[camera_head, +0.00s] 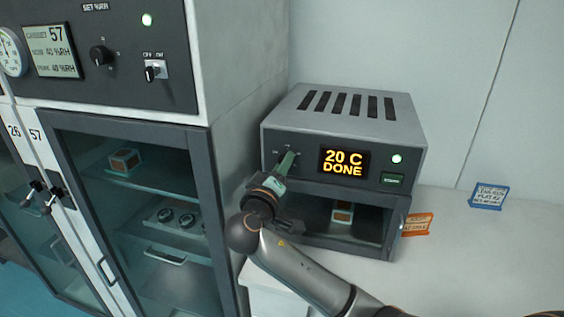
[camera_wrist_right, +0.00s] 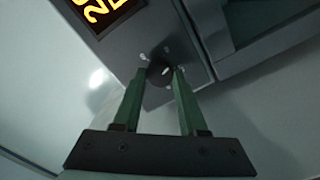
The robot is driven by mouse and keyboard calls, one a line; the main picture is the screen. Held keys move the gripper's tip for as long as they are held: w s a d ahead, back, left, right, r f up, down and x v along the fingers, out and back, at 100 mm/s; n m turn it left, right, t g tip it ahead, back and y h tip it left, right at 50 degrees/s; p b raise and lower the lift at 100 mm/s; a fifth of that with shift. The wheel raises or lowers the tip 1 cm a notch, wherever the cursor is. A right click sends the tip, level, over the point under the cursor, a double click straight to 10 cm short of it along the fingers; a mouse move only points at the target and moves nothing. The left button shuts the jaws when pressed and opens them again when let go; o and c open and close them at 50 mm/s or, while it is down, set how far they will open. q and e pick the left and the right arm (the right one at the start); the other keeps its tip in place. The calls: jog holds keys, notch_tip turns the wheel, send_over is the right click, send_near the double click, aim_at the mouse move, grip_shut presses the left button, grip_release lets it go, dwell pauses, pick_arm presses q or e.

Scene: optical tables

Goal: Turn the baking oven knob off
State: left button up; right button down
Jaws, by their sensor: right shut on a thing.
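The baking oven (camera_head: 345,125) is a grey box with top vents on a white table. Its dark front panel has a display (camera_head: 344,161) reading "20 C DONE" and a lit green lamp (camera_head: 397,159). The oven knob (camera_wrist_right: 160,72) is small, round and dark with a light mark, and shows between the fingertips in the right wrist view. In the head view my gripper mostly hides it. My right gripper (camera_head: 288,160) has green fingers and is at the panel's left side. In the wrist view its fingertips (camera_wrist_right: 161,72) are shut on the knob. My left gripper is not in view.
A dry cabinet (camera_head: 213,150) with glass doors stands close on the left, with its own knob (camera_head: 100,55) and switch (camera_head: 153,71).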

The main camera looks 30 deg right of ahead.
jog(key=shift+f+n, duration=0.1)
jog(key=shift+n, duration=16.2)
jog(key=shift+c, duration=2.2)
grip_release()
